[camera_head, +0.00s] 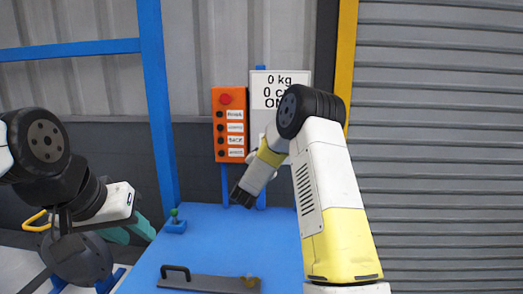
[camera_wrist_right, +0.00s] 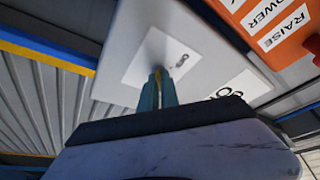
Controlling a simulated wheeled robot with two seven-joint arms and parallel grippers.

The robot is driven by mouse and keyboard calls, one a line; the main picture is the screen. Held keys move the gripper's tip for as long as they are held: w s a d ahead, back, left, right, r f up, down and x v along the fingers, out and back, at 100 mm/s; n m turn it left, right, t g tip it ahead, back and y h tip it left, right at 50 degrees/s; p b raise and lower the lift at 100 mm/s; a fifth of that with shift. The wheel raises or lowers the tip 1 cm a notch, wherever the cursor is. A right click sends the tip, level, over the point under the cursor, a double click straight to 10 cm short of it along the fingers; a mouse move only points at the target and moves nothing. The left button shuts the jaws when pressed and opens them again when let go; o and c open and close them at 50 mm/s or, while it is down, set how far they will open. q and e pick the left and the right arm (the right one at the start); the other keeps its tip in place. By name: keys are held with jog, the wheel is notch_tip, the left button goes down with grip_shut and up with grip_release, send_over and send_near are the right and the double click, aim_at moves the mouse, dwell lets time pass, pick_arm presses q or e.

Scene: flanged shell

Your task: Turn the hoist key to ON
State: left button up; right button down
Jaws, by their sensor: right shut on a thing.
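A white panel (camera_head: 260,84) with the lines "0 kg", "0 c…" and "ON" stands beside the orange button box. In the right wrist view the white panel (camera_wrist_right: 200,28) carries a paler label plate (camera_wrist_right: 142,62). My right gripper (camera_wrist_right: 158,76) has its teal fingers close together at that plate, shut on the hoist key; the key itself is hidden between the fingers. In the head view my right arm covers this gripper. My left gripper (camera_head: 132,232) is at lower left, teal fingers apart and empty, away from the panel.
The orange box (camera_head: 229,124) has a red button and several labelled black buttons. A green-knobbed blue block (camera_head: 175,222) and a grey bar with a black handle (camera_head: 208,282) sit on the blue table (camera_head: 215,240). A blue post (camera_head: 157,100) stands left; a grey shutter is right.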

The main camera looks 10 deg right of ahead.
jog(key=shift+f, duration=0.15)
jog(key=c, duration=1.6)
grip_release()
jog(key=v, duration=0.7)
jog(key=shift+s+a, duration=0.2)
jog(key=shift+s, duration=0.15)
